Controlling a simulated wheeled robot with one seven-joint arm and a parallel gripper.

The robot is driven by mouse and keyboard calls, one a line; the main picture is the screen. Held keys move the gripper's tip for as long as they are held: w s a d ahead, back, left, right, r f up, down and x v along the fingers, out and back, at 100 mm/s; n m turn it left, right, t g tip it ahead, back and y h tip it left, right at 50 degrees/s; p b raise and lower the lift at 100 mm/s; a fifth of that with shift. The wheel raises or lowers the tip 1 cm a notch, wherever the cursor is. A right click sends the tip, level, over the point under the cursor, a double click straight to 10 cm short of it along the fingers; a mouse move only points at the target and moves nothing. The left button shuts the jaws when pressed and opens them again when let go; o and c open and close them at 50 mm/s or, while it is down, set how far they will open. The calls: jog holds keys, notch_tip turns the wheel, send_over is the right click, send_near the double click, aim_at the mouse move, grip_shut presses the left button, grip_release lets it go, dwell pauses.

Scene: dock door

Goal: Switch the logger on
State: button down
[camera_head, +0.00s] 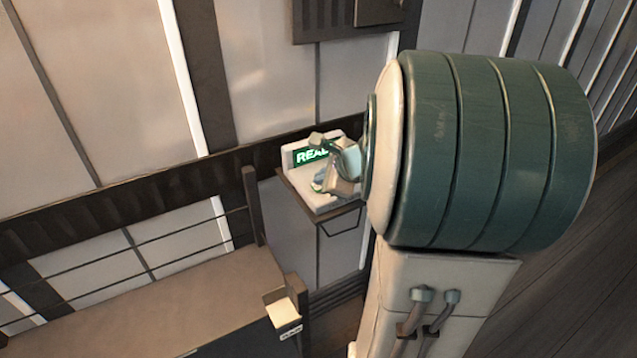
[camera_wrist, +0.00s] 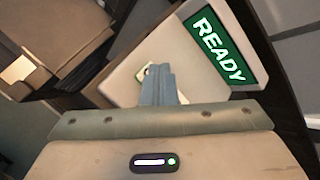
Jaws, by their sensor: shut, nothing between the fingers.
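The logger is a pale, wedge-like unit (camera_head: 329,207) on a small wall shelf. Its lit green screen (camera_head: 303,156) reads "READY", partly covered by my arm in the head view. In the wrist view the whole word on the screen (camera_wrist: 219,47) can be read, and the pale body (camera_wrist: 122,84) lies below and left of it. My gripper (camera_wrist: 157,70) is shut and empty, its fingers over the logger's face.
The shelf (camera_head: 291,184) stands out from a dark wall rail. A dark post (camera_head: 253,206) with thin cables is left of it. A brown flat top (camera_head: 190,290) and a small pale box (camera_head: 281,302) are lower left. A dark wall box (camera_head: 335,20) is above.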

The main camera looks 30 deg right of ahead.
jog(key=shift+r+p, duration=0.4)
jog(key=shift+r, duration=0.25)
jog(key=shift+r, duration=0.1)
notch_tip(320, 180, up, 5)
jog(key=p, duration=0.4)
dwell(0.5)
